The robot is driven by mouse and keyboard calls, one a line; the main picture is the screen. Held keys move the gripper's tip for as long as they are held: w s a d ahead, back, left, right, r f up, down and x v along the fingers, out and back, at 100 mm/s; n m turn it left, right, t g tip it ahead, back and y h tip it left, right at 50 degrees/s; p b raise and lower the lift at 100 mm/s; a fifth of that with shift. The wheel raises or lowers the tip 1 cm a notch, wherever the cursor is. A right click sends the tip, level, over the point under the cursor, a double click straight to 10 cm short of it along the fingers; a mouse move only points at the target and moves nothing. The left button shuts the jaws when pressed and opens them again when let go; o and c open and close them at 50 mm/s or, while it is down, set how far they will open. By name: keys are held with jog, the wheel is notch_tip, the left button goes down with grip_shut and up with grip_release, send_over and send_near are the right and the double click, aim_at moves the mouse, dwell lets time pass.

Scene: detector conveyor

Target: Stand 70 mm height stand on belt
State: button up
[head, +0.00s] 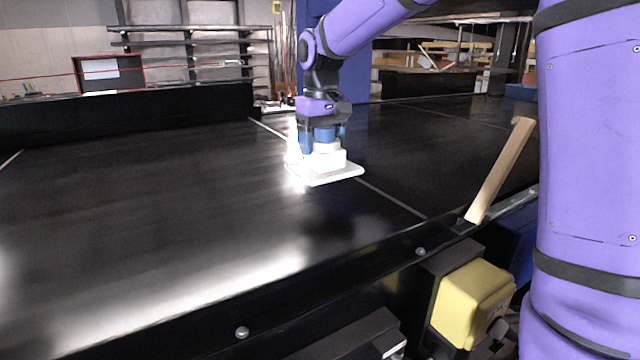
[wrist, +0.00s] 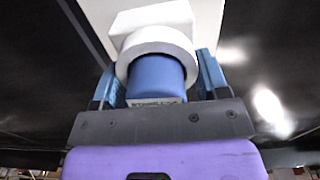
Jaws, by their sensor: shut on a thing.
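The height stand (head: 335,173) is white, with a flat wide base plate and a narrower stepped body above it. It is upright at the belt (head: 180,200), with its base at or just above the black surface; I cannot tell whether it touches. My gripper (head: 322,141) points down from above and is shut on the stand's upper part. In the wrist view the stand (wrist: 155,40) shows a round white collar and a blue cylinder between my blue fingers (wrist: 160,80), with the white plate beyond. Part of the stand's top is hidden by my fingers.
A wooden piece (head: 500,170) stands tilted at the belt's near edge on the right. A yellow box (head: 472,303) is mounted below that edge. A black side wall (head: 130,115) runs along the far left. The belt left of the stand is clear.

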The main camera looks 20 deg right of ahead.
jog(key=shift+f, duration=3.75)
jog(key=shift+f, duration=0.1)
jog(key=o, duration=1.1)
jog(key=shift+o, duration=0.2)
